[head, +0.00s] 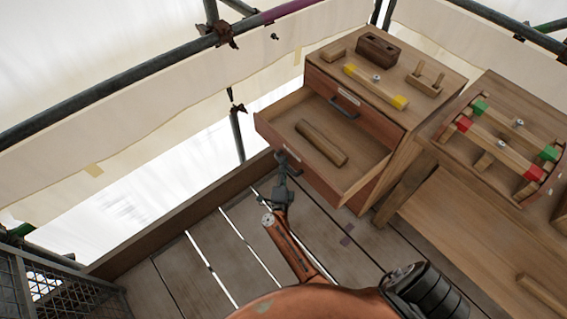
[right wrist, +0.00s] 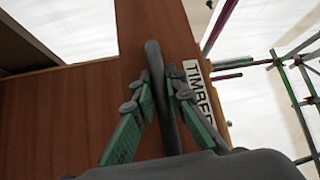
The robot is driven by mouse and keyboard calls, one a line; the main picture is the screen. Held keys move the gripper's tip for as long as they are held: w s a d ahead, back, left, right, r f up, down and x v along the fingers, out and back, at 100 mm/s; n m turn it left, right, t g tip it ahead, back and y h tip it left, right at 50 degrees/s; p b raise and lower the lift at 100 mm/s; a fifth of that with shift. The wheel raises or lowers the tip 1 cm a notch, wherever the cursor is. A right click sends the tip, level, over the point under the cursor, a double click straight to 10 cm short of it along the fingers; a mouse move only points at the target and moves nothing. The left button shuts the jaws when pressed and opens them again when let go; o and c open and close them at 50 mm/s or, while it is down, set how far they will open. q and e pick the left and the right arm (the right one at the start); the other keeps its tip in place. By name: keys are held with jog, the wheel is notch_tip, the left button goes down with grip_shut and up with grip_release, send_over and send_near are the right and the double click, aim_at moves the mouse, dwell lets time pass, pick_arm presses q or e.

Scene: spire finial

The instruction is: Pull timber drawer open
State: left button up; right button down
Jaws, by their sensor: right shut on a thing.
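The timber drawer (head: 325,194) is the lower drawer of a wooden chest (head: 396,140) and stands well out from it. A wooden block (head: 321,143) lies inside. My right gripper (head: 282,160) is at the outer face of the drawer front. In the right wrist view, my right gripper (right wrist: 163,88) is shut on the dark handle (right wrist: 154,58), with a finger on each side. The label (right wrist: 199,88), partly covered, reads "TIMBE" beside the handle on the brown drawer front (right wrist: 60,118). My left gripper is not in view.
The upper drawer (head: 372,119) is shut, with its own handle and label. Pieces of wood lie on the chest top. A workbench (head: 440,200) with a red-and-green fixture stands at right. Plank floor (head: 195,262) is clear in front; scaffold poles and sheeting stand behind.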

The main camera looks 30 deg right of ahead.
jog(key=shift+s+d, duration=0.1)
jog(key=c, duration=1.9)
grip_release()
jog(key=shift+c, duration=0.2)
